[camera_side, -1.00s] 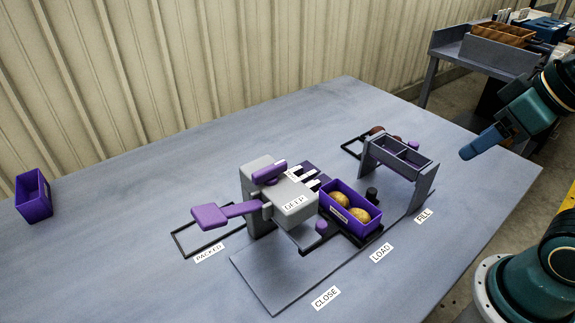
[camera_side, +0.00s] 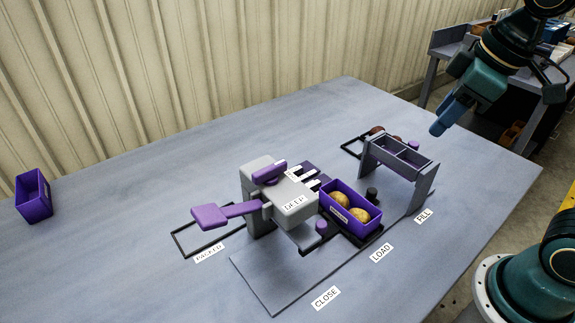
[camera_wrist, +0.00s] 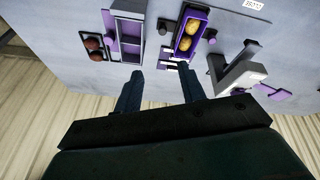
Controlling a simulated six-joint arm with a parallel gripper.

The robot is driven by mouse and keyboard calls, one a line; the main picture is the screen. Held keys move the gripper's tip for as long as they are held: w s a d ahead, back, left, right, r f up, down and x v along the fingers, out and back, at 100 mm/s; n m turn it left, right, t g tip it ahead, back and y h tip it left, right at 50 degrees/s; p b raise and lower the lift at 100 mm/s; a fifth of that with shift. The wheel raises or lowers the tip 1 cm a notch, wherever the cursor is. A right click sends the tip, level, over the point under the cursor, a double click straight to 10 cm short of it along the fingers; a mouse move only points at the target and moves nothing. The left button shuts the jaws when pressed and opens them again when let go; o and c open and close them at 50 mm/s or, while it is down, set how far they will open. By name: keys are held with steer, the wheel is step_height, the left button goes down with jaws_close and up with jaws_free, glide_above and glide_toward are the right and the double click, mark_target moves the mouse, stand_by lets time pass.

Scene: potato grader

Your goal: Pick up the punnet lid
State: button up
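My gripper (camera_side: 441,126) is in the air at the upper right of the side view, above and behind the grey two-bay stand. In the wrist view its two fingers (camera_wrist: 159,90) are apart with nothing between them. I cannot pick out the punnet lid for certain. A flat purple piece (camera_side: 310,168) shows by the black-and-white slotted part behind the grey machine and may be a lid. An open purple punnet (camera_side: 335,213) holds two yellow potatoes (camera_side: 359,215) at LOAD; it also shows in the wrist view (camera_wrist: 184,58).
The grey machine (camera_side: 291,213) with a purple paddle lever (camera_side: 225,212) stands left of the punnet. The two-bay stand (camera_side: 424,180) is to its right. Brown potatoes (camera_side: 377,130) lie behind the stand. The PACKED frame (camera_side: 180,244) is empty. Another purple punnet (camera_side: 34,207) stands far left.

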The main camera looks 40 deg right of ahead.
steer(key=w+a+f+n+g, duration=0.1)
steer(key=w+a+n, duration=0.1)
steer(key=w+n, duration=0.3)
steer(key=w+a+f+n+g, duration=0.1)
steer(key=w+a+f+n, duration=0.1)
steer(key=w, duration=0.4)
steer(key=n+g, duration=0.2)
steer(key=n, duration=0.4)
glide_above(313, 184)
step_height(313, 184, down, 7)
steer(key=shift+f, duration=0.2)
steer(key=shift+f, duration=0.1)
steer(key=shift+f, duration=4.15)
steer(key=shift+f, duration=2.6)
